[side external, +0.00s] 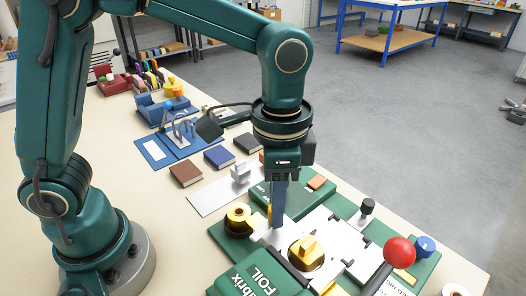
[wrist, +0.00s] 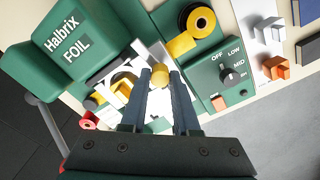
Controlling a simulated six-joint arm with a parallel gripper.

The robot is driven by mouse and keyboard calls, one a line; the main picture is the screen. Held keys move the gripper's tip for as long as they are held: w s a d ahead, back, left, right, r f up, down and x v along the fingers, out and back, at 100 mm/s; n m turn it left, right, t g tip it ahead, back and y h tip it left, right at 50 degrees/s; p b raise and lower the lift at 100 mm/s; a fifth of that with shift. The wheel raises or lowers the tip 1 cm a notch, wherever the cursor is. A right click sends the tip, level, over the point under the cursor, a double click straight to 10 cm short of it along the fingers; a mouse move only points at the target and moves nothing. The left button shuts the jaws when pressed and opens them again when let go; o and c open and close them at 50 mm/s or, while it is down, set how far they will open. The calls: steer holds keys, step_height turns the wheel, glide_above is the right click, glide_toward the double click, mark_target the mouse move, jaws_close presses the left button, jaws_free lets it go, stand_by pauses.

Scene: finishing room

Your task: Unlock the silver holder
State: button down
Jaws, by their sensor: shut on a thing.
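The green foil machine labelled "Halbrix FOIL" shows in the side view (side external: 255,283) and the wrist view (wrist: 70,45). The silver holder (side external: 268,236) appears to be the pale metal part at its middle, partly hidden by my finger; in the wrist view its pale parts lie around my fingertips. My gripper (side external: 277,222) points straight down there. In the wrist view, its fingertips (wrist: 159,76) are closed on a small yellow knob (wrist: 160,73). Only a sliver of the knob shows in the side view. Which way the knob is turned is hidden.
A brass block with a grip (side external: 306,254) sits right of my gripper. A gold foil roll (side external: 238,216) stands left. A red ball lever (side external: 400,252) rises at right. The heater dial box (wrist: 228,72) is close to my fingers. Books (side external: 220,156) lie behind.

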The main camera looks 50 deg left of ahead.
steer(key=shift+m, duration=0.5)
steer(key=c, duration=0.6)
jaws_free()
steer(key=shift+c, duration=0.2)
steer(key=shift+r, duration=0.15)
steer(key=shift+r, duration=2.5)
steer(key=shift+a, duration=0.1)
